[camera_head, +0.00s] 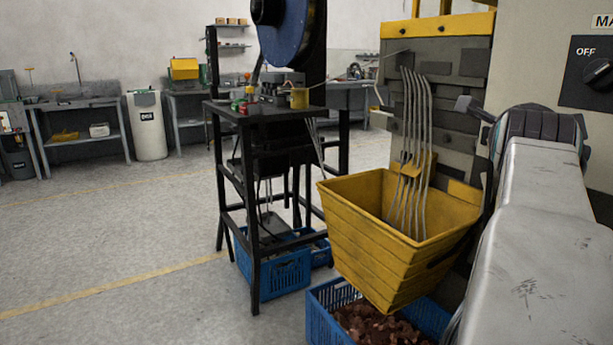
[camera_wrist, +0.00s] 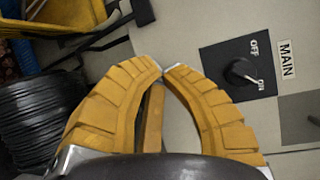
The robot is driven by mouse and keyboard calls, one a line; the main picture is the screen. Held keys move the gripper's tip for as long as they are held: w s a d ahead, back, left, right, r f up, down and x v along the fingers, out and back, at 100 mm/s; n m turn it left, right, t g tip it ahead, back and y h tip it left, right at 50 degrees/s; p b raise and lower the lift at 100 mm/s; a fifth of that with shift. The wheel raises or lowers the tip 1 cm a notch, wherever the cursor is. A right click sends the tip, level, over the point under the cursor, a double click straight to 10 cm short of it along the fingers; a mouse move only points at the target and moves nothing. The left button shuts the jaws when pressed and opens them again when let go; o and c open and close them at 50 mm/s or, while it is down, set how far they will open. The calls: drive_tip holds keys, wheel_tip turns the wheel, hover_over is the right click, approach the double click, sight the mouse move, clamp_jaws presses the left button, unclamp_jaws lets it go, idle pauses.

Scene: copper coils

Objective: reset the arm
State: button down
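My grey arm (camera_head: 545,235) stretches along the right side of the head view, close to the control panel. My gripper (camera_wrist: 163,70) shows in the wrist view as two yellow segmented fingers. Their tips come together, with nothing held between them. The gripper itself cannot be made out in the head view. The black rotary switch (camera_wrist: 240,73) on the panel lies to the right of the fingertips, apart from them. Its handle seems to point towards ON. The switch also shows at the head view's right edge (camera_head: 599,74).
A yellow hopper (camera_head: 385,245) with grey tubes stands left of my arm, above a blue crate (camera_head: 320,315) of copper-coloured pieces. A black stand (camera_head: 250,200) carries a blue wheel (camera_head: 285,30). The pale panel (camera_head: 535,60) is close on the right. Floor (camera_head: 110,240) at left is clear.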

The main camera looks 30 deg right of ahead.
drive_tip(key=w+a+f+n+y+p, duration=0.1)
drive_tip(key=w+a+n+y+p, duration=0.35)
drive_tip(key=a+n+p, duration=0.5)
drive_tip(key=w+a+f+n+y+p, duration=0.2)
drive_tip(key=w+a+n+y+p, duration=0.35)
drive_tip(key=a, duration=0.65)
drive_tip(key=s+a+f+n+g+y+p, duration=0.1)
drive_tip(key=s+a+n+g+y+p, duration=0.3)
drive_tip(key=s+a+n+p, duration=0.9)
drive_tip(key=a+n+p, duration=0.3)
drive_tip(key=shift+s+a+g, duration=0.25)
drive_tip(key=shift+s+g, duration=0.05)
drive_tip(key=shift+s, duration=0.05)
